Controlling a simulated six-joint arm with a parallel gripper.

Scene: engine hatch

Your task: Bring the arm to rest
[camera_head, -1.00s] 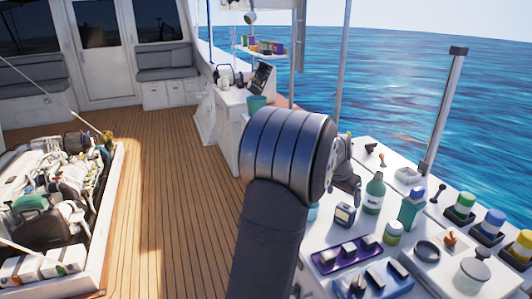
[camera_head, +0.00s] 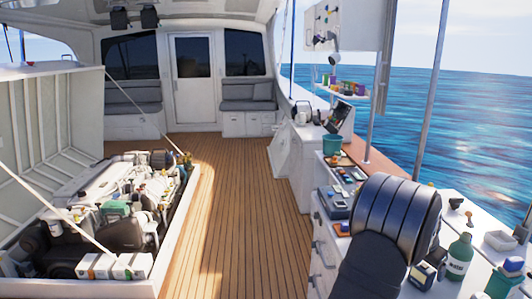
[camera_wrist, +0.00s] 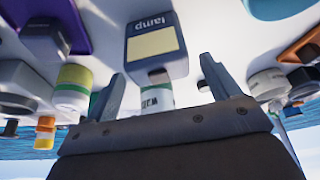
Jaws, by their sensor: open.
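My arm (camera_head: 385,235) rises at the lower right of the head view, its dark rounded joint in front of the white side counter. My gripper is hidden behind it there. In the wrist view my gripper (camera_wrist: 162,68) shows two grey fingers spread apart, with nothing held between them. The view is upside down, with the counter top above and the sea below. A blue box marked "lamp" (camera_wrist: 156,45) stands on the counter beyond the fingers, apart from them as far as I can tell.
A green bottle (camera_head: 459,257) and a small yellow-labelled box (camera_head: 422,274) stand on the counter beside my arm. The open engine hatch (camera_head: 110,215) is at the left, its lid (camera_head: 45,120) raised. The wooden deck (camera_head: 245,220) between hatch and counter is clear.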

